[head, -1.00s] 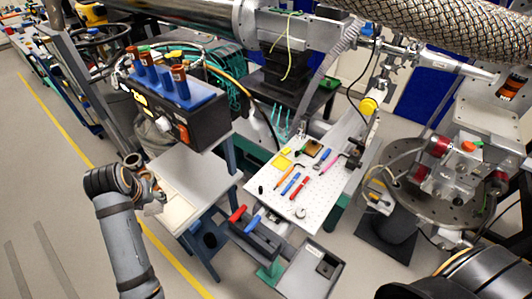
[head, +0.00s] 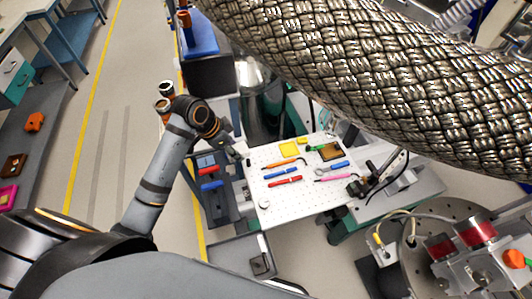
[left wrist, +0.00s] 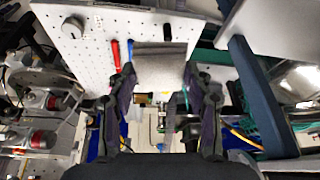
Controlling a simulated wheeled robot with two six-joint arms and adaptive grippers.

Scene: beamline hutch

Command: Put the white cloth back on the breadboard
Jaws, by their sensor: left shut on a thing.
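The perforated white breadboard (head: 318,198) lies in the middle of the head view, with tools on it. My left gripper (head: 238,147) is at its upper left edge. In the left wrist view my left gripper (left wrist: 164,75) is shut on the white cloth (left wrist: 160,62), which looks greyish and spans between the fingers. The cloth appears over the edge of the breadboard (left wrist: 92,55); I cannot tell whether it touches. In the head view the cloth is too small and hidden to make out clearly. My right gripper is not in view.
Red and blue tools (head: 285,181), a yellow square (head: 289,149) and a brown-and-green item (head: 330,151) lie on the breadboard. A large braided hose (head: 370,75) crosses above. A round instrument stage (head: 425,265) stands at lower right.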

